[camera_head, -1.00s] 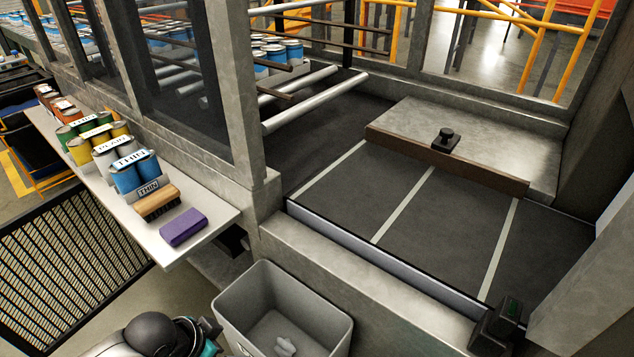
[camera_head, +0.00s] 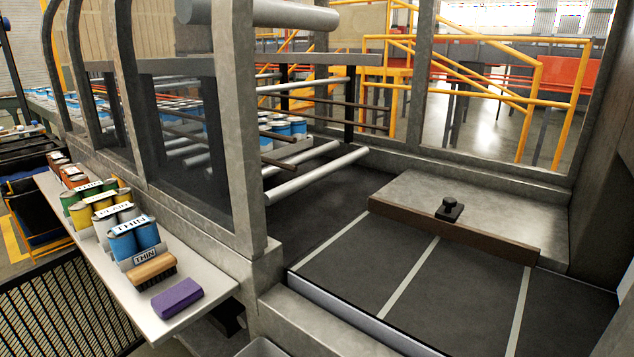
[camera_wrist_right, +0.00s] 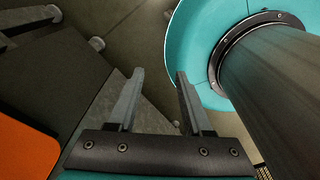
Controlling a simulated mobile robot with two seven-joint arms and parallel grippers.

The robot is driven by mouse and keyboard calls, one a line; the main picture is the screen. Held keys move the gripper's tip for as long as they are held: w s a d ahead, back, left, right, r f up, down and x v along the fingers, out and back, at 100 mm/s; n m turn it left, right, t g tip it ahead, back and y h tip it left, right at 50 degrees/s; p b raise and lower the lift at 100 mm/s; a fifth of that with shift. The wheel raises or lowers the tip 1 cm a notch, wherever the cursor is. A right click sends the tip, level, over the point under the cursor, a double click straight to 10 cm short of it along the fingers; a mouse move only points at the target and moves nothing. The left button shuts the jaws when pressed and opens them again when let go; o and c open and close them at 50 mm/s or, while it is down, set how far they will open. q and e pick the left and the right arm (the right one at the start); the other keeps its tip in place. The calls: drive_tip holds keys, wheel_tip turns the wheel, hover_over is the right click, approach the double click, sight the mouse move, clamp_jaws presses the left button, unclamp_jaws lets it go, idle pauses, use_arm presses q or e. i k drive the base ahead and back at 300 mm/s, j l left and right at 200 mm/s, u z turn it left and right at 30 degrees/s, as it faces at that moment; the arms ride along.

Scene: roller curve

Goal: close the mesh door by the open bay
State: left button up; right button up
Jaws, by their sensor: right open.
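The open bay shows in the head view as a gap in the metal frame with a dark belt floor (camera_head: 390,275) crossed by white lines. Left of it, a dark see-through mesh panel (camera_head: 190,135) fills the frame. A black-framed mesh panel (camera_head: 65,310) also stands low at the left; I cannot tell which panel is the door. My right gripper (camera_wrist_right: 159,74) is open and empty in the right wrist view, its fingers apart. No mesh panel is clearly seen between them. My left gripper is not in view.
A shelf (camera_head: 205,310) left of the bay holds paint cans (camera_head: 133,237), a brush (camera_head: 152,270) and a purple block (camera_head: 177,298). A metal ledge with a black knob (camera_head: 449,208) lies inside the bay. White rollers (camera_head: 318,173) stick out at its left.

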sight(22, 276)
drive_tip(key=j, duration=0.85)
drive_tip(key=j+z, duration=0.15)
drive_tip(key=j, duration=0.4)
drive_tip(key=j+z, duration=0.1)
drive_tip(key=j, duration=0.45)
drive_tip(key=k+j+z, duration=0.15)
drive_tip(key=j, duration=0.4)
drive_tip(key=j+z, duration=0.15)
drive_tip(key=j, duration=0.35)
drive_tip(key=k+j+z, duration=0.1)
drive_tip(key=j, duration=0.45)
drive_tip(key=k+j+z, duration=0.1)
drive_tip(key=j, duration=0.3)
drive_tip(key=k+j+z, duration=0.15)
drive_tip(key=j, duration=0.25)
drive_tip(key=j+z, duration=0.1)
drive_tip(key=j, duration=0.3)
drive_tip(key=k+j+z, duration=0.15)
drive_tip(key=j, duration=0.2)
drive_tip(key=k+j+z, duration=0.1)
drive_tip(key=j, duration=0.25)
drive_tip(key=k+j+z, duration=0.1)
drive_tip(key=k+j, duration=0.15)
drive_tip(key=j+z, duration=0.4)
drive_tip(key=j, duration=1.75)
